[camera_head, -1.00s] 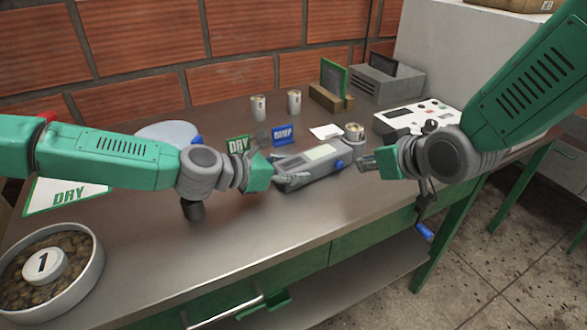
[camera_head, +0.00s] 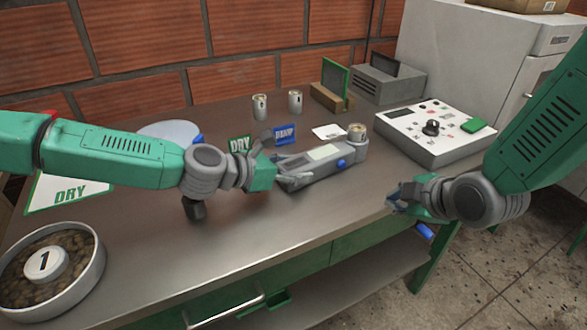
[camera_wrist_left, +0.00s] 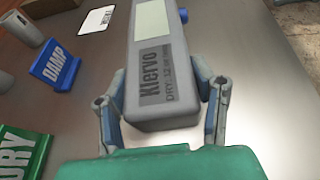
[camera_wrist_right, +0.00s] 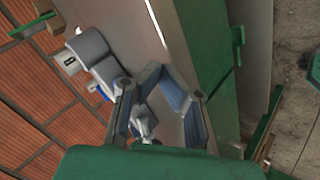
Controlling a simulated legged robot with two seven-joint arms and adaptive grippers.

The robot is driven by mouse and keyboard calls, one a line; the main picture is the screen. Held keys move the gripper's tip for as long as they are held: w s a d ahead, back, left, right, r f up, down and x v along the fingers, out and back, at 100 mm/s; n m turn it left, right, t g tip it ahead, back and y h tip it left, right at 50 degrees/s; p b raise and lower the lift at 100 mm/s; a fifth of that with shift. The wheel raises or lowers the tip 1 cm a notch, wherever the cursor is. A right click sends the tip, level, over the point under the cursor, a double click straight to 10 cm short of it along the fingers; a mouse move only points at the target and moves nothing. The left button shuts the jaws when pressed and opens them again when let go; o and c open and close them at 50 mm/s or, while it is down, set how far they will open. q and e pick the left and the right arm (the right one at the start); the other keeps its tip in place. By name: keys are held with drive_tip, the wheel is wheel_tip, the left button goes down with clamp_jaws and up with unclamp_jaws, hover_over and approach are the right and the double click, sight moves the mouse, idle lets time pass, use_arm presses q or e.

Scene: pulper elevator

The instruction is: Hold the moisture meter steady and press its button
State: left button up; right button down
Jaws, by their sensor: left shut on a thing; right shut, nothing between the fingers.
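The moisture meter (camera_head: 326,166) is a long grey device lying on the metal table, with a pale screen, a blue button (camera_head: 341,163) on its near side and a round cup of beans (camera_head: 357,132) at its right end. My left gripper (camera_head: 284,174) is shut on the meter's left end. In the left wrist view, the fingers flank the labelled end of the meter (camera_wrist_left: 160,107). My right gripper (camera_head: 396,199) is shut and empty near the table's front edge, apart from the meter, to the right of and nearer than the button. The right wrist view shows the meter (camera_wrist_right: 90,46) beyond its fingers.
A white control box (camera_head: 433,146) with a knob stands right of the meter. DRY (camera_head: 240,145) and DAMP (camera_head: 286,135) signs and two small cans stand behind. A bowl of beans (camera_head: 92,275) marked 1 sits front left. The front middle of the table is clear.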

sight(363, 179)
drive_tip(key=shift+d+f, duration=0.2)
drive_tip(key=shift+d, duration=0.2)
drive_tip(key=w+a, duration=0.1)
drive_tip(key=w, duration=0.1)
drive_tip(key=w+a, duration=0.4)
drive_tip(key=shift+w, duration=0.1)
drive_tip(key=shift+w+d, duration=0.1)
drive_tip(key=shift+w, duration=0.25)
drive_tip(key=shift+d, duration=0.35)
drive_tip(key=shift+a, duration=0.55)
drive_tip(key=shift+d, duration=0.4)
